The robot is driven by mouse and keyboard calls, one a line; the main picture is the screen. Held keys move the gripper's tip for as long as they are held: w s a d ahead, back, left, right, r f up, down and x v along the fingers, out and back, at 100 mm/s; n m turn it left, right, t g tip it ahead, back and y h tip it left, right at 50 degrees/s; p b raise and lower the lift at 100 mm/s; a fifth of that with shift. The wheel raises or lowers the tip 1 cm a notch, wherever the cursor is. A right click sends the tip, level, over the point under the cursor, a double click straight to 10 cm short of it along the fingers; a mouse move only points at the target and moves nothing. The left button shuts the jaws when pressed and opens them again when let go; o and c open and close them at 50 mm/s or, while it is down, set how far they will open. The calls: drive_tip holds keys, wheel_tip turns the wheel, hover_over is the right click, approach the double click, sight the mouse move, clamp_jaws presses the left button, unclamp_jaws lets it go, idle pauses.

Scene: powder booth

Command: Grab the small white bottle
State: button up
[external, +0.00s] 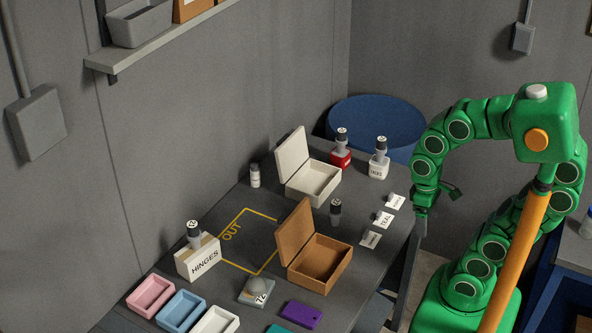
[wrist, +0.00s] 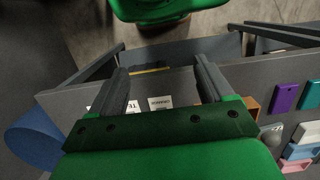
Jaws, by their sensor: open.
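The small white bottle (external: 255,175) stands upright near the back edge of the table, against the grey wall, left of an open cream box (external: 311,181). It is not visible in the wrist view. My gripper (external: 436,213) is open and empty beyond the table's right edge, well to the right of the bottle. In the wrist view its two fingers (wrist: 161,70) are spread apart with nothing held between them.
An open brown box (external: 318,262), dark-topped stamps (external: 335,212) and label cards (external: 384,219) lie between the bottle and my gripper. A HINGES holder (external: 197,258) and coloured trays (external: 150,296) occupy the left front. The yellow-outlined OUT area (external: 245,240) is mostly bare.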

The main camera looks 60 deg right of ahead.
drive_tip(key=c, duration=0.3)
drive_tip(key=shift+c, duration=0.2)
drive_tip(key=shift+w, duration=0.1)
drive_tip(key=w+d+r+n+t+h, duration=0.1)
drive_tip(key=w+n+t, duration=0.2)
drive_tip(key=w, duration=0.8)
drive_tip(key=w+d+r+n+t+h, duration=0.15)
drive_tip(key=w+n, duration=0.25)
drive_tip(key=w, duration=0.6)
drive_tip(key=n+t+h, duration=0.4)
drive_tip(key=n+h, duration=0.1)
drive_tip(key=n, duration=0.9)
approach(255, 166)
drive_tip(key=s, duration=0.4)
drive_tip(key=shift+w+d+f+n+t+h, duration=0.1)
drive_tip(key=shift+w+d+f+n+h, duration=0.55)
drive_tip(key=shift+w+d+f, duration=0.7)
drive_tip(key=shift+w+d+f+n+t+h, duration=0.1)
drive_tip(key=shift+w+d+f+n+h, duration=0.55)
drive_tip(key=shift+w, duration=1.15)
drive_tip(key=shift+w+d+f+n+t+h, duration=0.1)
drive_tip(key=shift+w+d+f+n+h, duration=0.3)
drive_tip(key=shift+w+d+f+h, duration=0.8)
